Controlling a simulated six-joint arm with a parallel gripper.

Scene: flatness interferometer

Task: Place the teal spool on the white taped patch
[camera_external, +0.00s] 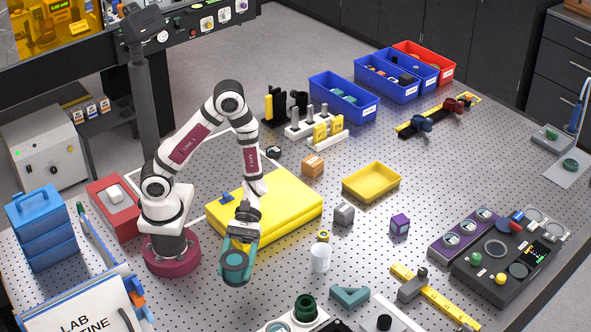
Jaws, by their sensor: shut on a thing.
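My gripper (240,246) points down in front of the yellow slab's left end, shut on the teal spool (235,273). The spool's round end faces the camera. I cannot tell how high it is above the perforated table. White tape lines (128,184) mark a patch behind my arm, left of and behind the yellow slab. My arm and the slab hide parts of its outline and inside. The spool is in front of this patch, outside the tape lines that show.
The thick yellow slab (290,207) lies beside my gripper. A red box (113,208) stands left of my base. Blue bins (344,96) stand at the back.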

